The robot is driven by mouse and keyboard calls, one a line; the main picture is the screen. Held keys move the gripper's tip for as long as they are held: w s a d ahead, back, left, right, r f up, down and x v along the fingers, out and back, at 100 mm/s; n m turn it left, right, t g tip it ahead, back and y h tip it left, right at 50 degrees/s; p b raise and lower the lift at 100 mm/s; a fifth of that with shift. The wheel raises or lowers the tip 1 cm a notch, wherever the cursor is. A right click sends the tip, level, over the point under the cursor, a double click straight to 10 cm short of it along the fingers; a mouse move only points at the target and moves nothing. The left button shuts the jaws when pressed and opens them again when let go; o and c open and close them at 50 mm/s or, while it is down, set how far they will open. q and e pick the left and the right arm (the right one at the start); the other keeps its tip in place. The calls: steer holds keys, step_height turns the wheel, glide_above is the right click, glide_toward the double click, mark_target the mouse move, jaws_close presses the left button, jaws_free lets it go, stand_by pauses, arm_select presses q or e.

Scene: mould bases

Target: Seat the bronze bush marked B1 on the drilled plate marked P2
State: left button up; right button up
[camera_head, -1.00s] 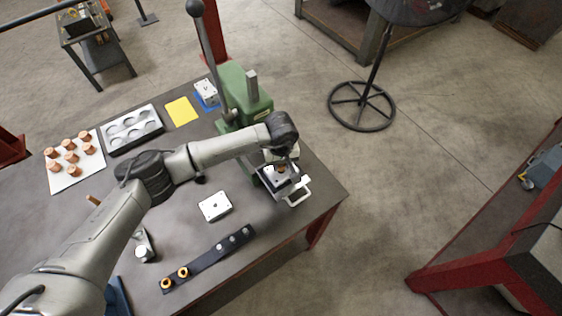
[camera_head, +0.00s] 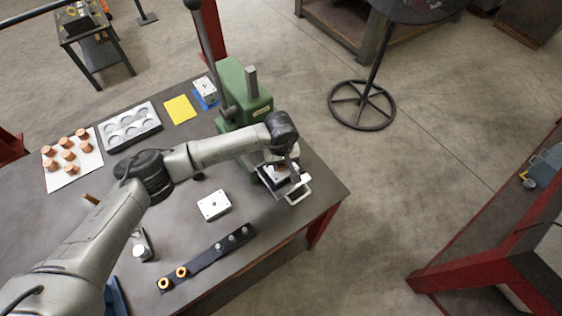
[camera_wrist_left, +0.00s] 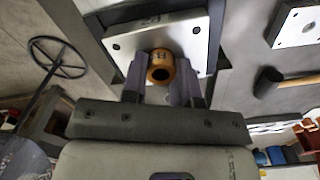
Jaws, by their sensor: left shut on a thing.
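My left gripper (camera_head: 284,176) is at the green press, at the right end of the table. In the left wrist view its fingers (camera_wrist_left: 161,85) are shut on the bronze bush B1 (camera_wrist_left: 160,67), whose mark and open bore show. Beyond the bush is the pale drilled plate P2 (camera_wrist_left: 127,45), with its mark near the far edge and small corner holes. The bush and fingers cover the plate's middle and near edge. I cannot tell whether the bush touches the plate. In the head view the wrist hides most of this. My right gripper is out of view.
The green press (camera_head: 241,98) with its lever stands close to my arm. Another drilled plate (camera_head: 214,205) lies on the table, near a dark strip (camera_head: 206,260) holding two orange-bronze rings and silver pegs. A recessed tray (camera_head: 155,127) and yellow sheet (camera_head: 181,110) lie further back.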

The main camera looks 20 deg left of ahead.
arm_select(q)
steer(key=shift+f, duration=0.1)
steer(key=o, duration=1)
step_height(320, 180, up, 14)
steer(key=shift+f+b, duration=0.1)
steer(key=shift+b, duration=0.75)
